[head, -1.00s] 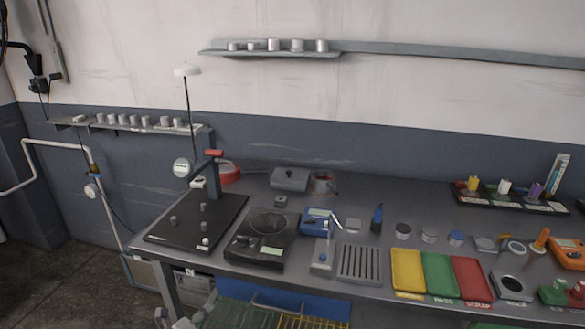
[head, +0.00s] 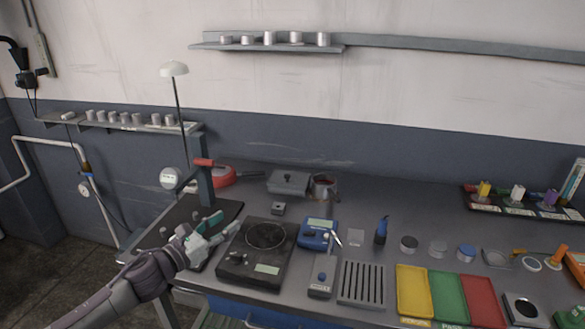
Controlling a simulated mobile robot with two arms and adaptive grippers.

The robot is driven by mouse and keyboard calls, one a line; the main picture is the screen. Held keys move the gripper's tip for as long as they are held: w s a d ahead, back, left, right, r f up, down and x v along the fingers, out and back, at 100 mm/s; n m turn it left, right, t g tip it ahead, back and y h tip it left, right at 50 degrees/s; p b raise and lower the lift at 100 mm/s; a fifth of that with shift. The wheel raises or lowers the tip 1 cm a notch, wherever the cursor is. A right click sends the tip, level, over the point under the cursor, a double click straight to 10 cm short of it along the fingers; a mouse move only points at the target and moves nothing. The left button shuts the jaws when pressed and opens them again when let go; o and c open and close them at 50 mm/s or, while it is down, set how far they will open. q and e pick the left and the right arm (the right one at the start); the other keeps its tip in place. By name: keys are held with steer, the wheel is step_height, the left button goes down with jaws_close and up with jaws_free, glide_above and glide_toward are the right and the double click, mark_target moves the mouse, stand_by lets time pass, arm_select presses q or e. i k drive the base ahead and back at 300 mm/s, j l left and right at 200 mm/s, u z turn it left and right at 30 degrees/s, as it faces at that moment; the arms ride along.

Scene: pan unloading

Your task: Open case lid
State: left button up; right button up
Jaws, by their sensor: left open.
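My left gripper (head: 222,227) is open and empty, over the right part of the black board and close to the left edge of the black balance (head: 257,255). A grey lidded box (head: 289,183) with a small knob stands at the back, its lid down. A small dark grey box (head: 278,209) sits between it and the balance. A blue box-like item (head: 319,233) with a pale face lies right of the balance. I cannot tell which of these is the case. The left gripper is apart from all three. My right gripper is not in view.
A dark pot (head: 325,188) stands by the grey box. Yellow (head: 414,291), green (head: 447,296) and red (head: 482,298) trays lie right of a slotted grey block (head: 361,283).

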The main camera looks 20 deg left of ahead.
mark_target(280, 178)
steer(key=i, duration=1.15)
